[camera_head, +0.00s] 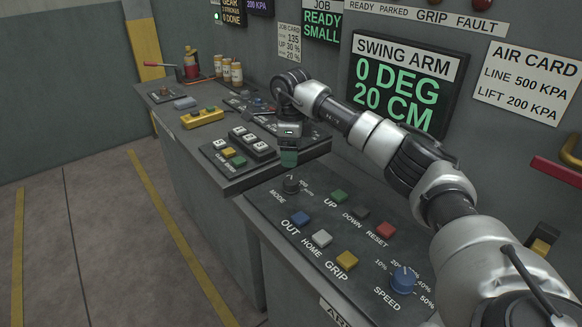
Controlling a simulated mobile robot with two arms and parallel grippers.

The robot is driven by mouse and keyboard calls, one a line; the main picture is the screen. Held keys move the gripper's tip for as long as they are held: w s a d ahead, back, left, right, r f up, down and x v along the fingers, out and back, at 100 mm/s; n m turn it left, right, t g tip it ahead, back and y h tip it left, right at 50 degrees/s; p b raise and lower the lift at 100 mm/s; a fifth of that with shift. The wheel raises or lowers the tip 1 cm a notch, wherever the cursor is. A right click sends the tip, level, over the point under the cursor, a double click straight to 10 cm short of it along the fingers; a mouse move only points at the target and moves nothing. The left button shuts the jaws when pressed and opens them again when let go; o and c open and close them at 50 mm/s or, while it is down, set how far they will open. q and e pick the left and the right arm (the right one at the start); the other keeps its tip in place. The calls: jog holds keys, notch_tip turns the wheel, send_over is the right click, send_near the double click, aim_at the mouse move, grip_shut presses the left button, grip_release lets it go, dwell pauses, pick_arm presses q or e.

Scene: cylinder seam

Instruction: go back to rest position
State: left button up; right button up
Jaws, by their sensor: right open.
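My right arm reaches in from the lower right across the picture. My right gripper (289,158) points down at its end, open, with nothing seen in it. It is just above the black MODE knob (291,185) in the picture, close to the near console's far edge; I cannot tell the exact gap. The green UP button (338,195) is to its lower right, and a small keypad box (240,146) is to its left. My left gripper is not in view.
The near console (275,225) also has a white HOME button (322,237) and a blue SPEED knob (403,278). The wall display (399,84) reads "SWING ARM 0 DEG 20 CM". A red handle (557,171) sticks out at right. Floor at left is clear.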

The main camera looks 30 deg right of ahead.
jog(key=shift+r, duration=0.5)
